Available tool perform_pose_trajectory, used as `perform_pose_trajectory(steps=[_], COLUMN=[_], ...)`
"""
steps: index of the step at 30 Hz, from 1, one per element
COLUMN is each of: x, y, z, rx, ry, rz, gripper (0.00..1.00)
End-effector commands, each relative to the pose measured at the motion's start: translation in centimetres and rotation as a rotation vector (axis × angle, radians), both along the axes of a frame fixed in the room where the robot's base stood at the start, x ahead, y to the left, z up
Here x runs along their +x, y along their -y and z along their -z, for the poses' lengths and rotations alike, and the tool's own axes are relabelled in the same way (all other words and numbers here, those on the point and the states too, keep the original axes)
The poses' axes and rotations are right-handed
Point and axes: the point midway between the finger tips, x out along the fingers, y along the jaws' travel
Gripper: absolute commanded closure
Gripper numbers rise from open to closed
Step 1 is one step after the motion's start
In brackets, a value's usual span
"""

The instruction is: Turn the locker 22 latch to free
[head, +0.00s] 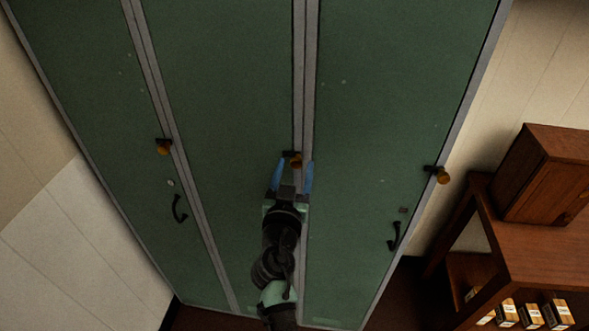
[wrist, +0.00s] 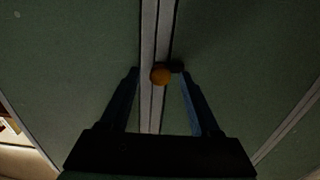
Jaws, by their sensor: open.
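Three green locker doors each have a latch with an orange knob. The middle latch (head: 295,160) sits at the grey strip between the middle and right doors. In the wrist view its round orange knob (wrist: 160,74) shows, with a dark lever (wrist: 177,66) to its right. My gripper (head: 292,172) is open and empty, with a blue finger on each side of this knob in the picture. I cannot tell whether they touch it. The left latch (head: 163,147) and right latch (head: 438,174) stand apart from my gripper. No locker number is readable, so I cannot tell which is 22.
Black handles stand out from the left door (head: 179,209) and right door (head: 394,236). A brown wooden table (head: 545,250) with a wooden box (head: 545,175) stands at the right. Small labelled boxes (head: 531,315) sit below it. The door faces around my gripper are mostly bare.

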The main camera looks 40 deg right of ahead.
Motion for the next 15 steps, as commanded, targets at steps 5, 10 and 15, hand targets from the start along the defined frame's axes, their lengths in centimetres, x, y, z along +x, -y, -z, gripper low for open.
perform_pose_trajectory(steps=[5, 10, 15], x=[-0.01, -0.02, -0.02], y=[-0.03, -0.04, -0.05], z=[0.01, 0.01, 0.01], rx=[0.000, 0.000, -0.001], ry=[0.000, 0.000, -0.001], rz=[0.000, 0.000, 0.000], gripper=[0.60, 0.91, 1.00])
